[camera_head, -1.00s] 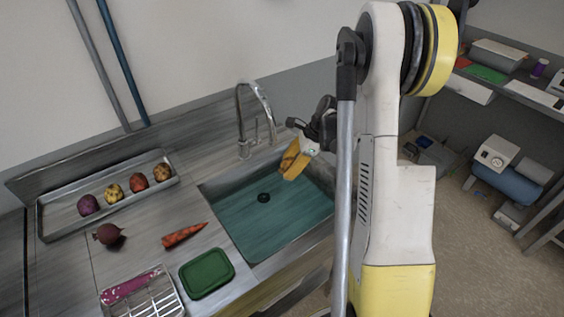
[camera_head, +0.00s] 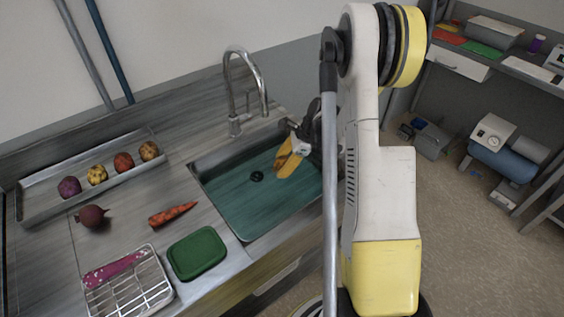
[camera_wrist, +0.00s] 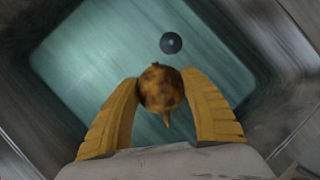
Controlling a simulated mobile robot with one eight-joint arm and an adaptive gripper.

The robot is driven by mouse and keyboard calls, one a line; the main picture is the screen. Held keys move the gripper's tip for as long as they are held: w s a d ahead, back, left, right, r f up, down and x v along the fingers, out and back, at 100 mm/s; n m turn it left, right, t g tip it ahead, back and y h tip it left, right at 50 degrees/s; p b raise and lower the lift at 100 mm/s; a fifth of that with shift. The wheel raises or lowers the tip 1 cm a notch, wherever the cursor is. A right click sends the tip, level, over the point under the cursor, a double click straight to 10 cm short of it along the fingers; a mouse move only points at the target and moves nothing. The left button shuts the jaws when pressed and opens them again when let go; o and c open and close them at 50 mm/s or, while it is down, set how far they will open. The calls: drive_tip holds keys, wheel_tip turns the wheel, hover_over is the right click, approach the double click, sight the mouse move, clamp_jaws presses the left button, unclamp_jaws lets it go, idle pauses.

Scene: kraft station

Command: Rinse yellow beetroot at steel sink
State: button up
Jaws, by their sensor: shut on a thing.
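My gripper (camera_head: 287,165) has yellow fingers and is over the right part of the steel sink (camera_head: 222,212). In the wrist view my gripper (camera_wrist: 163,100) is shut on the yellow beetroot (camera_wrist: 160,86), a round, dark-speckled yellow-brown root with a short tip. The fingers hide the beetroot in the head view. The sink has a teal basin with a dark round drain (camera_head: 257,176), which also shows just beyond the beetroot in the wrist view (camera_wrist: 171,43). The curved tap (camera_head: 246,60) stands at the sink's back edge, to the left of my gripper. No running water is visible.
A metal tray (camera_head: 43,212) with several round vegetables lies at the back left. A dark red beetroot (camera_head: 92,216), a carrot (camera_head: 172,214), a green lidded box (camera_head: 197,254) and a wire rack (camera_head: 133,290) with a pink item (camera_head: 114,268) are on the counter left of the sink.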

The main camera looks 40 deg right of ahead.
drive_tip(key=shift+f+b, duration=2.1)
drive_tip(key=shift+f, duration=1.95)
wheel_tip(320, 180, up, 20)
drive_tip(key=f+p, duration=0.1)
drive_tip(key=p, duration=1)
hover_over(282, 159)
drive_tip(key=shift+r, duration=0.25)
idle(0.8)
drive_tip(key=shift+r+p, duration=1.1)
drive_tip(key=shift+r, duration=0.9)
